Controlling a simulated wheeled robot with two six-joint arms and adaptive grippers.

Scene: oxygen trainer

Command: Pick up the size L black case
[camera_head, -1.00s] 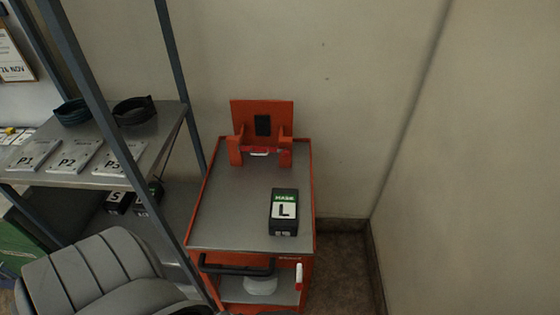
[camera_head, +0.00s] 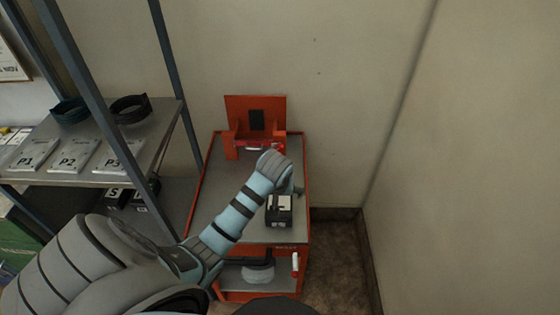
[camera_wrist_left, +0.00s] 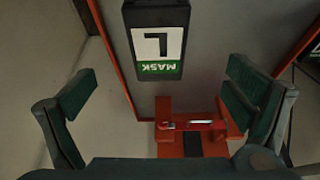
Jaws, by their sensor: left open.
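The size L black case (camera_head: 279,220) sits on the grey top of the red cart (camera_head: 218,190), partly hidden by my left arm in the head view. In the left wrist view the case (camera_wrist_left: 157,40) shows its white label with a large L and a green MASK band, upside down. My left gripper (camera_head: 281,182) is above the cart top, over the far part of the case. In the wrist view its two fingers (camera_wrist_left: 163,75) are spread wide, with the case ahead between them and not touched. My right gripper is not in view.
A red upright holder (camera_head: 256,120) stands at the cart's back edge. A metal shelf (camera_head: 60,178) at the left holds labelled plates, dark rings and, below, other black cases (camera_head: 118,197). Walls close in behind and to the right.

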